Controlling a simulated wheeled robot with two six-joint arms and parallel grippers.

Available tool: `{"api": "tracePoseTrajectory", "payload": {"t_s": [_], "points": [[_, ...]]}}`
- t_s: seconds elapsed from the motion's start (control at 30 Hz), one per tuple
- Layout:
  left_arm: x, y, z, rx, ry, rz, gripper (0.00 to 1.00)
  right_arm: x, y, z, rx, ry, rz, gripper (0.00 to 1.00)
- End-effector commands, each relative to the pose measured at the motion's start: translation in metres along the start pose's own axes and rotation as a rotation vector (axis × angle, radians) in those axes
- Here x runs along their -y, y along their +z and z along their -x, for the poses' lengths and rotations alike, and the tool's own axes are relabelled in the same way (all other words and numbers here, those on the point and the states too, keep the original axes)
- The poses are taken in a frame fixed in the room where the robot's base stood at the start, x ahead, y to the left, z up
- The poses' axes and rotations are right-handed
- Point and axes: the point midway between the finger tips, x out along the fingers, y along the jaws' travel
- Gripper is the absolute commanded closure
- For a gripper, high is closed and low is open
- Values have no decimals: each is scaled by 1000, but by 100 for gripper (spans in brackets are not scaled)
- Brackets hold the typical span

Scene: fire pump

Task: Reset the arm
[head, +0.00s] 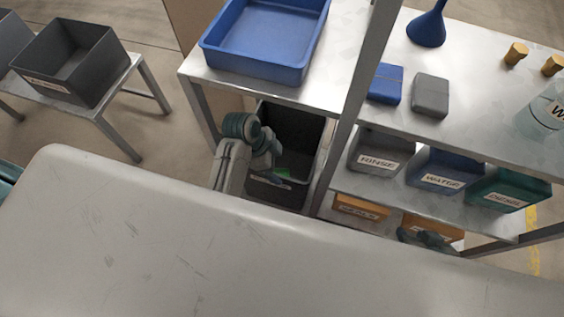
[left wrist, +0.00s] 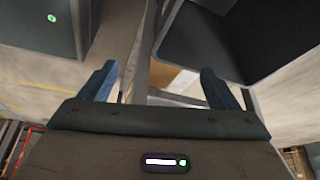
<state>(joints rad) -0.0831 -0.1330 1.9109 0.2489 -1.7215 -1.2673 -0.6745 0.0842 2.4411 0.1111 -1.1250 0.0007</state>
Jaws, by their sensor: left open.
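My left arm (head: 235,150) rises past the far edge of the large pale surface in the head view, beside the metal table with the blue tray. Its gripper is partly hidden by the arm and lies near a dark bin (head: 292,135) below. In the left wrist view my left gripper (left wrist: 158,88) is open, its two blue-grey fingers wide apart with nothing between them. Part of what looks like my right arm (head: 428,240) shows at the lower right of the head view, in front of an orange bin. Its fingertips cannot be made out.
A blue tray (head: 265,40) is on the metal table. To the right, a shelf (head: 460,125) holds a blue funnel (head: 428,27), and blue and grey blocks. Labelled bins, RINSE (head: 376,150) among them, stand below. A dark crate (head: 72,62) is on a low table at left.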

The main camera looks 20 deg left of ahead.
Motion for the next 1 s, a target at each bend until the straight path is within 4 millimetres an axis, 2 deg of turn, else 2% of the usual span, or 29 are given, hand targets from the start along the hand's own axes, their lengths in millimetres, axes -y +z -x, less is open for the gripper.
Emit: {"api": "tracePoseTrajectory", "payload": {"t_s": [0.17,0.7,0.77,0.87,1.0], "points": [[-11,-1,1,-1,0,1,16,-1,0,2,12,4,4,64],[-12,1,1,2,-6,10,16,-1,0,1,12,5,4,64],[-15,7,2,8,-20,44,16,-1,0,1,12,5,4,64],[-24,26,8,25,-80,168,16,-1,0,1,12,5,4,64],[-45,61,29,28,-231,448,16,-1,0,1,12,5,4,64]]}}
